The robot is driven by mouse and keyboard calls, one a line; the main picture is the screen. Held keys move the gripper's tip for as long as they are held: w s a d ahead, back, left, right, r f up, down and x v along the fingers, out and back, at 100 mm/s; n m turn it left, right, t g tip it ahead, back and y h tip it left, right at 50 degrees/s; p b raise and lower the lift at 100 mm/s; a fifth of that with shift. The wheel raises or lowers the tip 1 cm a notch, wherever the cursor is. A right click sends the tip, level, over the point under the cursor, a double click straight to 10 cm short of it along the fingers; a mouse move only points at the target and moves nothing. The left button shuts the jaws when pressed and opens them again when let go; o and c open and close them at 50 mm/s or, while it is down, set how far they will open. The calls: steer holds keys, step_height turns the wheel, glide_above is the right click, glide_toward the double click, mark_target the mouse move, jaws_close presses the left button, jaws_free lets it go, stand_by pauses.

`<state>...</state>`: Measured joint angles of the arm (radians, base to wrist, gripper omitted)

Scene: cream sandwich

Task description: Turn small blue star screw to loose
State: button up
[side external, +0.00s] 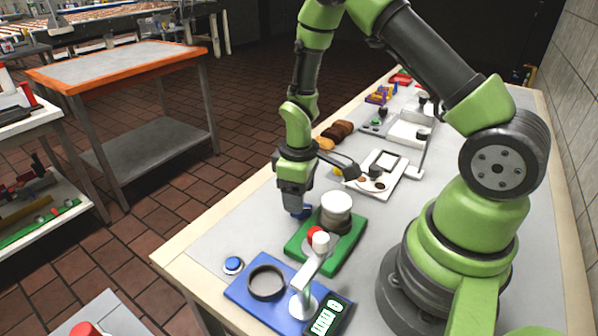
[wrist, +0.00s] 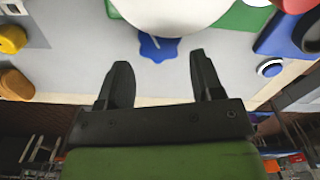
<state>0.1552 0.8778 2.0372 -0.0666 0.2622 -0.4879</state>
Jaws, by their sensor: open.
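The small blue star screw (wrist: 152,49) lies flat at the edge of the white round part in the wrist view, with a pale mark on its face. The white part hides some of it. My gripper (wrist: 160,60) is open and empty, with its two dark fingers apart and the star between and just beyond their tips in the picture. In the side view, a bit of blue (side external: 303,213) shows just below my gripper (side external: 296,201), beside the green base. Whether a finger touches the star cannot be told.
A white cylinder (side external: 336,203) stands on a green base (side external: 349,251) beside my gripper. A blue base (side external: 240,291) with a dark ring and a display is in front. A round blue button (side external: 233,264) sits near the table edge. Brown rolls (side external: 338,130) and trays lie behind.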

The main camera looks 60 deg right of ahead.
step_height(320, 180, up, 7)
stand_by(0.3)
steer(key=w+d+m+g+y, duration=0.1)
steer(key=w+m+g, duration=0.3)
steer(key=m, duration=0.2)
steer(key=x, duration=1)
steer(key=shift+s+d+f, duration=0.1)
steer(key=shift+f, duration=0.05)
